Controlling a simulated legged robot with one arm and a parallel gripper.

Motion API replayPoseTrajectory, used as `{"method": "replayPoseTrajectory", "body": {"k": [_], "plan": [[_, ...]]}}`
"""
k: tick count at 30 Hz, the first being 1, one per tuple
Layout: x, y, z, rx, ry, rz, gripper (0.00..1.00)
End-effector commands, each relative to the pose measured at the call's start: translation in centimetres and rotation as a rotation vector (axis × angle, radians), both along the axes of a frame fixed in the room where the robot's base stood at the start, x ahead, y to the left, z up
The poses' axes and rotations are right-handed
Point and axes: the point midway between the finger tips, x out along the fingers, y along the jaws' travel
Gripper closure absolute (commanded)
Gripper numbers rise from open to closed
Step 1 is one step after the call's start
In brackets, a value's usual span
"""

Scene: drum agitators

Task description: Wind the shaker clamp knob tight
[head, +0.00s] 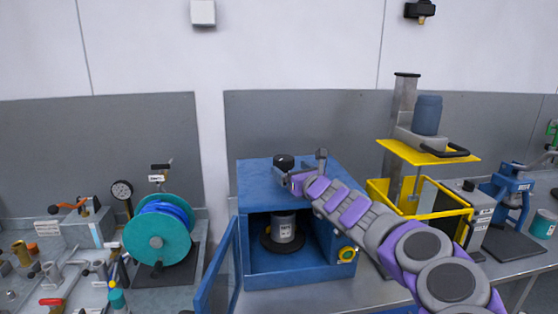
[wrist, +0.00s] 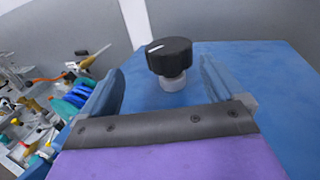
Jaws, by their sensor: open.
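The black clamp knob (head: 284,162) stands on top of the blue shaker box (head: 252,172). In the wrist view the knob (wrist: 170,58) has a lobed rim, a white mark on its top and a grey collar below it. My gripper (head: 299,160) is over the box top, with the knob at its left in the head view. In the wrist view my gripper (wrist: 160,88) is open, one finger on each side of the knob, with a visible gap on both sides. A grey can (head: 282,229) stands on a dark round plate inside the box, below the knob.
The blue box door (head: 219,272) hangs open at the front left. A teal reel (head: 157,240) stands to the left, and a yellow frame (head: 442,212) with a blue drum (head: 427,115) stands to the right.

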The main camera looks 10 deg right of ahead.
Motion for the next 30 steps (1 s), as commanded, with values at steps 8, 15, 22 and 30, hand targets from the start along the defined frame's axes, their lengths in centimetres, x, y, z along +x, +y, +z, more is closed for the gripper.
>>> {"method": "replayPoseTrajectory", "body": {"k": [8,15,22,30], "plan": [[2.5,0.7,-0.2,-0.005,0.003,-0.002,0.05],[4.6,1.8,-0.1,-0.009,0.001,-0.004,0.05],[6.4,1.9,-0.1,-0.006,0.003,-0.006,0.05],[7.5,2.2,0.1,0.000,-0.002,-0.002,0.05]]}}
